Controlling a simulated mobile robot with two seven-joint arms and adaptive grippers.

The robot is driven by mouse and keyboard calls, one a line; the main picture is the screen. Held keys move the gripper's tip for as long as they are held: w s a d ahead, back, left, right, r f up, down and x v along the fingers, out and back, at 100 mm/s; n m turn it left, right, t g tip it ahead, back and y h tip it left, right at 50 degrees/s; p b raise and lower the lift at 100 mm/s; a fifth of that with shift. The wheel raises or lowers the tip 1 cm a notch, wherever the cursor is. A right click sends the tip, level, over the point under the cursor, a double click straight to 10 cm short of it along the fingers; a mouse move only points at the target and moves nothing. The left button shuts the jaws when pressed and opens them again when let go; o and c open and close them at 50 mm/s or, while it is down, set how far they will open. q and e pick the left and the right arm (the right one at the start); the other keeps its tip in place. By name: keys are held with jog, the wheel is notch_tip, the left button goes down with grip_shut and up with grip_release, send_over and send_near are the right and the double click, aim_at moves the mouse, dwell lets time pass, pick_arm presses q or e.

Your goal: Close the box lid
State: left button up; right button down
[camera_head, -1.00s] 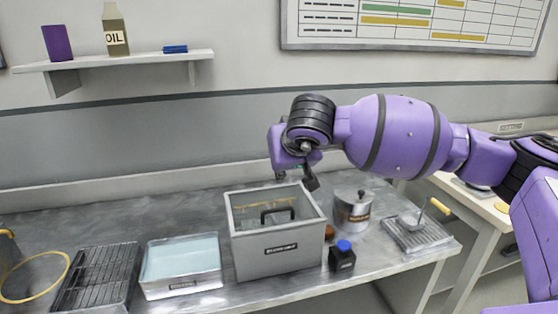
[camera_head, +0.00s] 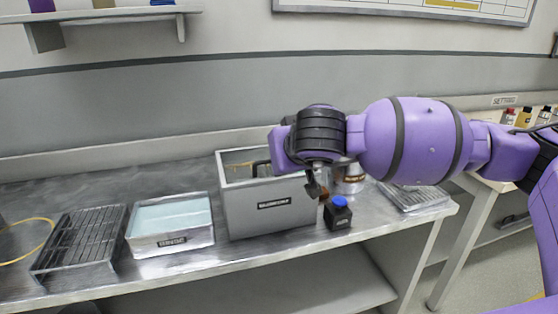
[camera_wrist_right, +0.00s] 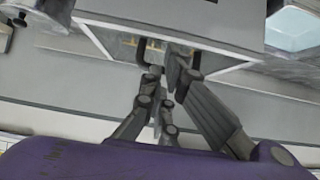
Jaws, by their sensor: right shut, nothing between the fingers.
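A grey metal box (camera_head: 268,207) with a dark label on its front stands on the bench. Its top is framed by a pale rim, with a black handle (camera_head: 262,168) and yellowish parts showing within. The arm hides the right of the top, and I cannot tell how the lid lies. My right gripper (camera_head: 316,191) points down at the box's front right corner; contact is unclear. In the right wrist view, the shut, empty fingers (camera_wrist_right: 168,76) overlap the rim and the black handle (camera_wrist_right: 142,49), below the box's front (camera_wrist_right: 180,18). My left gripper is out of view.
A dark bottle with a blue cap (camera_head: 338,213) stands close right of the box. A metal pot (camera_head: 349,182) is partly hidden behind my arm. A liquid-filled tray (camera_head: 172,222) and a wire rack (camera_head: 80,240) stand left. A slatted tray (camera_head: 415,196) lies right.

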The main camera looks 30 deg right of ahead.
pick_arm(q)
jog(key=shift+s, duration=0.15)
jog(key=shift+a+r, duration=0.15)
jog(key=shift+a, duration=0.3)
pick_arm(e)
jog(key=s+a+f, duration=0.1)
jog(key=s+a, duration=0.1)
jog(key=s, duration=0.7)
jog(key=shift+a, duration=0.2)
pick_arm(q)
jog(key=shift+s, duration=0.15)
pick_arm(e)
jog(key=shift+f, duration=0.1)
